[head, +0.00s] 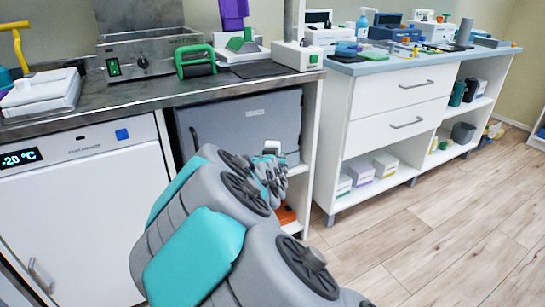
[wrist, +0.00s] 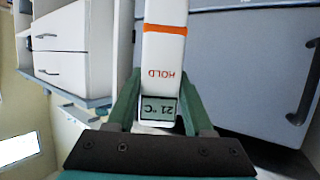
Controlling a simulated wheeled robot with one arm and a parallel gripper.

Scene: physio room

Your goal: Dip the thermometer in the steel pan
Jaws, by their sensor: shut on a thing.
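The thermometer (wrist: 163,50) is white with an orange band, the word HOLD and a small display reading 21 °C. My gripper (wrist: 155,110) is shut on it, with green fingers on both sides of the display end. Its far end runs out of the wrist view. In the head view, my gripper (head: 271,155) is small and partly hidden by my arm, below the counter in front of a grey case. A steel pan-like unit (head: 155,55) with a lit green switch and a knob stands on the counter, up and left of my gripper. Its inside is hardly visible.
The steel counter (head: 130,97) also holds a green-handled item (head: 195,62) and a white device (head: 297,56). Its front edge lies above my gripper. The grey case (head: 245,120) is close behind my gripper. A white drawer cabinet (head: 400,110) stands right; the floor before it is clear.

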